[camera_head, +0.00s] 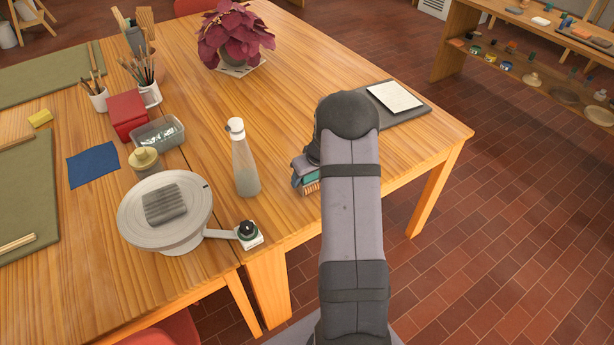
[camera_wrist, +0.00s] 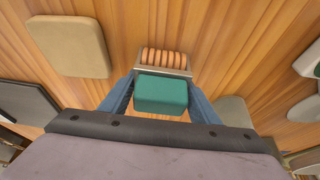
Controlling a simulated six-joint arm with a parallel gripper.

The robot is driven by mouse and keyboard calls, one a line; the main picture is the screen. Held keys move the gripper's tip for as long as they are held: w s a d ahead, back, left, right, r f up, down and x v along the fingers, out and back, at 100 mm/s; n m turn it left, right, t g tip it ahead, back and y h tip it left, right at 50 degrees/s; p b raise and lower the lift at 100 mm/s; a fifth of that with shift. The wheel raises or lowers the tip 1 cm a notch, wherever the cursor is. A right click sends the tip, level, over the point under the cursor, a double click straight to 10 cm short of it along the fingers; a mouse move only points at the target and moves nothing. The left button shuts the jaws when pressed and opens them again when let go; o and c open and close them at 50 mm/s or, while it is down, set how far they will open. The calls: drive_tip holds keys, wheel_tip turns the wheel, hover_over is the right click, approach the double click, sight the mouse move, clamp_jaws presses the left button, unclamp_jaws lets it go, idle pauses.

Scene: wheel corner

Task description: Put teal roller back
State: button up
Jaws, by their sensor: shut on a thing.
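The teal roller shows in the wrist view as a teal block-shaped handle (camera_wrist: 161,96) with a grey metal frame and a ridged orange-brown drum (camera_wrist: 163,60) beyond it. My gripper (camera_wrist: 160,84) has its blue fingers on either side of the teal handle and is shut on it. In the head view the teal part (camera_head: 309,178) and the ridged drum (camera_head: 312,188) show just left of my arm, over the table near its front edge; my gripper (camera_head: 304,167) is partly hidden by the arm there. I cannot tell how high the roller is above the wood.
A clear bottle (camera_head: 243,160) stands left of my gripper, beside the round wheel (camera_head: 135,225) with a grey ridged block on it. A dark board (camera_head: 415,113) with paper lies behind right. The wrist view shows a beige rounded block (camera_wrist: 70,46) on the wood and a grey-green thing (camera_wrist: 233,111) at right.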

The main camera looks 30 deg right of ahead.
drive_tip(key=shift+f, duration=0.1)
drive_tip(key=o, duration=1.7)
drive_tip(key=shift+o, duration=0.2)
drive_tip(key=shift+p, duration=0.3)
drive_tip(key=b+v, duration=0.2)
drive_tip(key=v, duration=0.3)
drive_tip(key=shift+s+d+r, duration=0.1)
drive_tip(key=shift+d+r, duration=0.1)
drive_tip(key=shift+r, duration=0.2)
drive_tip(key=shift+s+r, duration=0.3)
drive_tip(key=shift+r, duration=0.35)
